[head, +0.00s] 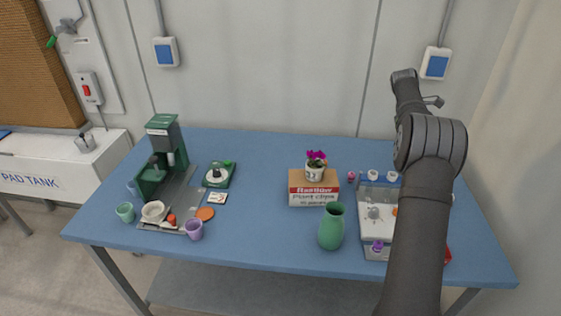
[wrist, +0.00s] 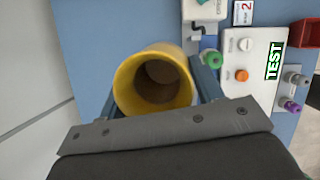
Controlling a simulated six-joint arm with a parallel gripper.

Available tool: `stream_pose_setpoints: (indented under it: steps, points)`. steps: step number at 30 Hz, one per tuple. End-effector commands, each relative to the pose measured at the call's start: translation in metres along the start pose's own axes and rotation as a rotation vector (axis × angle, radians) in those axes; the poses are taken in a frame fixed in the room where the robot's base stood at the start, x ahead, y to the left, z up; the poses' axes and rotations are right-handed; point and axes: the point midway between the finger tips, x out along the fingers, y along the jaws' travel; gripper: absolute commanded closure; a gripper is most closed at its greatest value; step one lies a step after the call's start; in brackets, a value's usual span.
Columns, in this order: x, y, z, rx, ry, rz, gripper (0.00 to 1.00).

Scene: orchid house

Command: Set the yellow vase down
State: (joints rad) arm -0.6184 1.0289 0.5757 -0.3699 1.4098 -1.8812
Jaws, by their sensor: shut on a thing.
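The yellow vase (wrist: 126,90) is between the two fingers of my gripper (wrist: 157,88) in the wrist view, which looks into its round open mouth. My gripper is shut on it, one finger at each side. The inside looks brownish and empty. Blue table top shows beside the vase; I cannot tell whether its base touches the table. In the head view my dark arm reaches over the right part of the table, and the gripper and yellow vase are hidden behind it.
The white test unit (wrist: 245,75) with knobs stands close beside the vase. A green vase (head: 331,228), a plant clips box (head: 313,194) with a potted flower (head: 315,166), and a coffee machine (head: 163,158) stand further left.

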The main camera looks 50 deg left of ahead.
Motion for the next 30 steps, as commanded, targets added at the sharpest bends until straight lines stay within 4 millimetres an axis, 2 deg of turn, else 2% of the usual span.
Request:
stream_pose_setpoints:
  steps: [1, 5, 9, 15, 18, 21, 24, 30]
  points:
    - [-0.012, 0.016, -0.025, -0.088, 0.0, 0.038, 0.9]
    - [-0.036, 0.049, -0.082, -0.316, 0.0, 0.132, 0.9]
    - [-0.064, 0.078, -0.147, -0.559, 0.001, 0.233, 0.9]
    - [-0.104, 0.106, -0.241, -0.894, 0.0, 0.37, 0.9]
    - [-0.122, 0.114, -0.282, -1.037, -0.001, 0.428, 0.9]
    - [-0.135, 0.118, -0.315, -1.15, -0.002, 0.475, 0.9]
    - [-0.144, 0.12, -0.337, -1.227, -0.003, 0.507, 0.9]
    - [-0.15, 0.125, -0.364, -1.289, -0.004, 0.533, 0.9]
